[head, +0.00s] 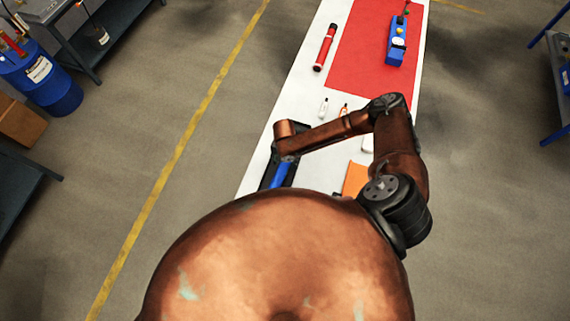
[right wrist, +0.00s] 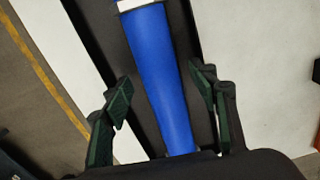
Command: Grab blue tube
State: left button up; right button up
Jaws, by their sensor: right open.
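The blue tube (right wrist: 160,70) lies lengthwise in a black holder (right wrist: 98,35) in the right wrist view, with a white band at its far end. In the head view the blue tube (head: 279,174) shows partly, below my right wrist, near the left edge of the white table. My right gripper (right wrist: 162,80) is open, with one dark green finger on each side of the tube and gaps between. Whether the fingers are level with the tube or above it is hard to tell. My left gripper is not in view.
The white table (head: 300,78) bears a red mat (head: 362,45) with a blue device (head: 397,42) on it. A red tube (head: 325,47) lies left of the mat. Small bottles (head: 323,107) and an orange object (head: 355,179) are near my right arm.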

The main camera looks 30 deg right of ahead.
jog(key=shift+f, duration=0.3)
jog(key=shift+c, duration=0.5)
grip_shut()
